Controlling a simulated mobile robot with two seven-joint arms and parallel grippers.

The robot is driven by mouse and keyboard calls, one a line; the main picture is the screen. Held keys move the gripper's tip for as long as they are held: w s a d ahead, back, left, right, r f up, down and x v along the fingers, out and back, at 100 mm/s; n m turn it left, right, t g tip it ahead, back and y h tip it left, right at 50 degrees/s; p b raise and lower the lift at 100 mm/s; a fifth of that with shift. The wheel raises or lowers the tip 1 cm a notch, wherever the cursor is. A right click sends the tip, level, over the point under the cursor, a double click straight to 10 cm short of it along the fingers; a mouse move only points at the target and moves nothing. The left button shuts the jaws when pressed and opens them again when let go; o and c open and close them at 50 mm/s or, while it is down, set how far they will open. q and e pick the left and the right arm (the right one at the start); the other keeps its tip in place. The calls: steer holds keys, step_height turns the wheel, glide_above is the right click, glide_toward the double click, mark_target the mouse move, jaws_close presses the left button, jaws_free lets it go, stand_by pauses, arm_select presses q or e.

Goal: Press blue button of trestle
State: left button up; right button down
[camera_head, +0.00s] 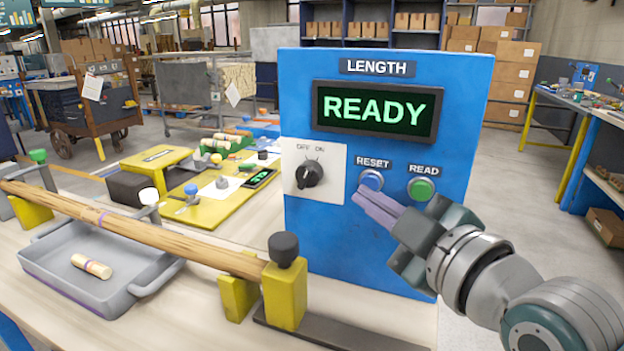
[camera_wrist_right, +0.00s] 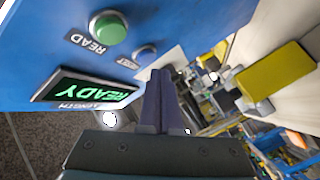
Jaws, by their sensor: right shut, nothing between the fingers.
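The blue panel (camera_head: 370,240) labelled LENGTH stands upright on the bench, and its display (camera_head: 375,110) reads READY in green. The blue RESET button (camera_head: 372,180) sits left of the green READ button (camera_head: 421,188). My right gripper (camera_head: 364,197) is shut and empty, its fingertips just below the blue button in the head view. I cannot tell whether they touch it. In the right wrist view the fingers (camera_wrist_right: 160,75) point toward the panel near the blue button (camera_wrist_right: 146,51), with the green button (camera_wrist_right: 109,28) up and left. My left gripper is not in view.
A black OFF/ON knob (camera_head: 310,174) is left of the buttons. A long wooden pole (camera_head: 130,225) rests on yellow supports (camera_head: 285,295) at the left front. A grey tray (camera_head: 90,280) holds a short wooden piece (camera_head: 91,266). A yellow board (camera_head: 205,205) with small parts lies behind.

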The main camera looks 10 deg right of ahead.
steer(key=s+a+p, duration=0.1)
steer(key=s, duration=0.1)
steer(key=s+a+p, duration=0.1)
steer(key=s, duration=0.1)
steer(key=shift+a+p, duration=0.3)
steer(key=shift+a, duration=0.1)
steer(key=shift+s, duration=0.15)
stand_by(0.3)
